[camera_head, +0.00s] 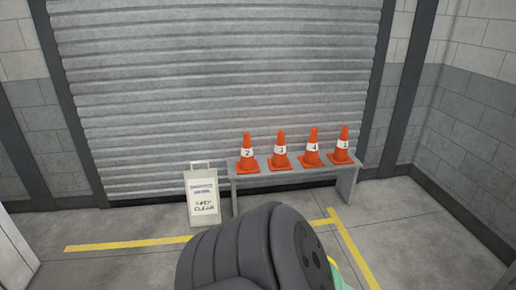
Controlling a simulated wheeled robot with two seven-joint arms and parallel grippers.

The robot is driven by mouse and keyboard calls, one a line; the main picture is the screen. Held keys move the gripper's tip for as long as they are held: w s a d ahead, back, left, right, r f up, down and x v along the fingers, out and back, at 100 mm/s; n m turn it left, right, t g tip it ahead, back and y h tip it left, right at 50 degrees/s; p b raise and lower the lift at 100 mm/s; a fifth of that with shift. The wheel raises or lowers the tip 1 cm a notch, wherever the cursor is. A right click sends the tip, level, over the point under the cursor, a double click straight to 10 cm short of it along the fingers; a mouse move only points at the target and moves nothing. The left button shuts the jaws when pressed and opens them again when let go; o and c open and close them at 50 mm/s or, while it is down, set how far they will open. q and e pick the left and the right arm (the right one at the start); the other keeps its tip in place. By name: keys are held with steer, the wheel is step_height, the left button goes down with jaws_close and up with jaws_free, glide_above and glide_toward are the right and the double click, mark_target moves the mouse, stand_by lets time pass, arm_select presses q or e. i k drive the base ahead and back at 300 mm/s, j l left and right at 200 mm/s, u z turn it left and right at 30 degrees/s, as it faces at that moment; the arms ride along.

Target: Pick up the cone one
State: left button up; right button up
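Cone one (343,147) is an orange traffic cone with a white band marked 1. It stands upright at the right end of a low grey bench (347,185) against the roller shutter. To its left on the same bench stand cone four (313,149), cone three (280,151) and cone two (247,154), alike but for the numbers. Neither of my grippers shows in the head view.
A white "keep clear" sign (202,196) stands on the floor left of the bench. Yellow lines (130,243) mark the floor. Open floor (430,235) lies to the right.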

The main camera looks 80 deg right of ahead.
mark_target(340, 156)
steer(key=z, duration=3.05)
